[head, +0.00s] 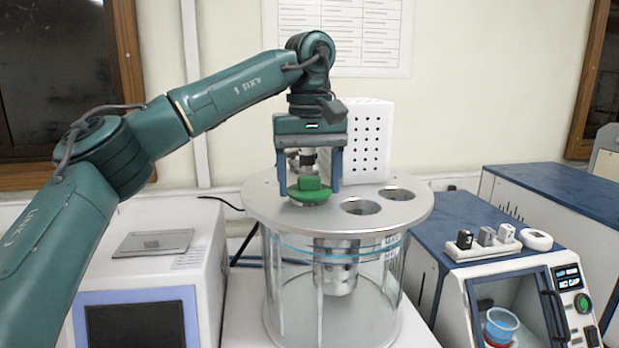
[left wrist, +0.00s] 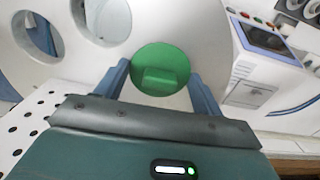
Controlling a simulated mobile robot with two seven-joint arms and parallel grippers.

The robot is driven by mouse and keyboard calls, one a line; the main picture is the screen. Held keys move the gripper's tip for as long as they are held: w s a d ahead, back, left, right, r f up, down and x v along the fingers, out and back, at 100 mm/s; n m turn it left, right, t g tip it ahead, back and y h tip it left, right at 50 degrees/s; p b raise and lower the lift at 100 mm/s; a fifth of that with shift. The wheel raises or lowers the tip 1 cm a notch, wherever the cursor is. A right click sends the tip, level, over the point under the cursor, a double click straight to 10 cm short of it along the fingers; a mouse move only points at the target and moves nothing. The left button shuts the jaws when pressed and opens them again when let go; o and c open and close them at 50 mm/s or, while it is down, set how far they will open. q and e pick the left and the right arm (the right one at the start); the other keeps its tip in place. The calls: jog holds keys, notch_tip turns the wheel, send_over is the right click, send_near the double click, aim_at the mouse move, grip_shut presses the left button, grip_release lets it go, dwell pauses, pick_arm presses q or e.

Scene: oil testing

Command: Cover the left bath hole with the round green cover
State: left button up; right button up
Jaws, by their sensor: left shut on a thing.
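The round green cover (head: 310,196) has a raised block handle and is at the left part of the bath's round metal top (head: 262,205). My left gripper (head: 310,188) points down over it, shut on the cover, with one blue finger on each side. In the left wrist view the cover (left wrist: 160,70) lies flat between the fingertips. I cannot tell whether it touches the top or is just above it. No left hole shows; the area under the cover is hidden. Two open holes, the middle one (head: 361,207) and the right one (head: 397,194), are uncovered. My right gripper is not in view.
A white perforated box (head: 370,140) stands on the bath top behind the holes. A white device with a screen (head: 135,320) is at the left. A blue and white machine (head: 450,215) stands at the right, with small items (head: 486,237) on it.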

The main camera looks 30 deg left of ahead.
pick_arm(q)
jog(key=shift+f, duration=0.4)
jog(key=shift+r, duration=0.2)
dwell(0.3)
jog(key=shift+r, duration=0.65)
jog(key=shift+f, duration=0.65)
dwell(1.1)
jog(key=shift+r, duration=0.5)
jog(key=shift+f+b, duration=0.35)
jog(key=shift+f, duration=0.35)
dwell(0.8)
jog(key=o, duration=0.7)
jog(key=shift+r, duration=0.1)
